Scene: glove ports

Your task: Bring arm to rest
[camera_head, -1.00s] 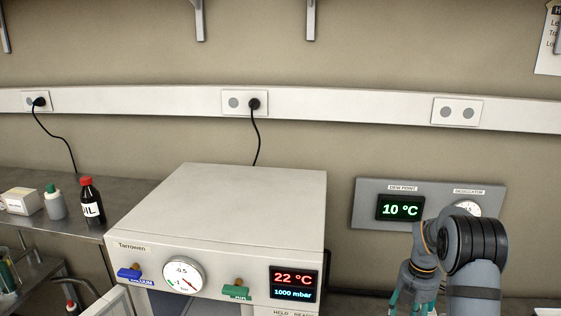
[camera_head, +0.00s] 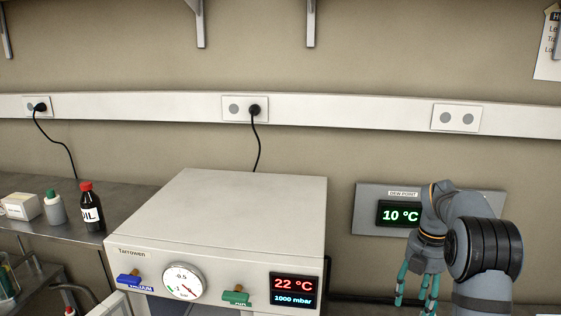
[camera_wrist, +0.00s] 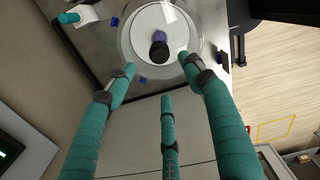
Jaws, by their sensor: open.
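My arm is at the right of the head view, bent, with my gripper (camera_head: 416,286) hanging down from the wrist. Its teal fingers are spread apart with nothing between them in the head view. In the wrist view my gripper (camera_wrist: 160,88) shows three teal fingers, open and empty. Beyond the fingertips, lower down, is a round clear vessel (camera_wrist: 128,42) with a white disc inside. A dark, purple-sided round item (camera_wrist: 159,47) stands on that disc. The fingers look apart from it.
A white oven-like cabinet (camera_head: 225,215) with dials and a red 22 °C display stands left of my arm. A dew point panel (camera_head: 368,215) is on the wall behind my wrist.

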